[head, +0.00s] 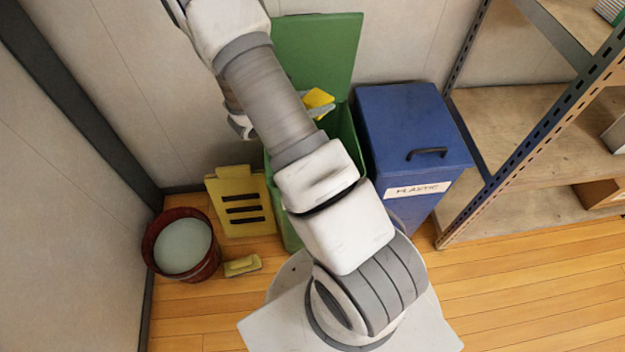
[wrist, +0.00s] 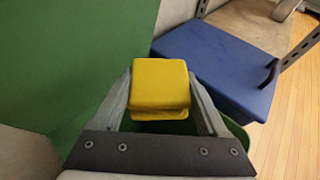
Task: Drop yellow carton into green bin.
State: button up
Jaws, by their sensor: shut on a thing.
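The yellow carton (wrist: 160,84) is held between the two fingers of my gripper (wrist: 162,100), which is shut on it. In the head view the carton (head: 318,98) shows as a small yellow piece beside my arm, in front of the raised green lid. The green bin (head: 348,132) stands against the wall with its lid (head: 318,50) open and upright. My arm hides much of the bin and most of the gripper. In the wrist view the bin's green rim (wrist: 236,132) shows below and beyond the carton. The carton appears over the bin opening; its exact height is unclear.
A blue bin (head: 405,120) with a closed lid and a "PLASTIC" label stands right of the green bin. A metal shelf (head: 530,130) is further right. A yellow slotted sign (head: 243,200), a red bucket (head: 182,245) and a small yellowish block (head: 242,265) are at left.

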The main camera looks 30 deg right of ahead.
notch_tip(320, 180, down, 6)
jog(key=b, duration=0.4)
jog(key=shift+r, duration=0.1)
jog(key=o, duration=1.2)
jog(key=p+v, duration=0.5)
jog(key=v, duration=1.2)
jog(key=shift+s+a+r, duration=0.15)
jog(key=shift+r, duration=0.1)
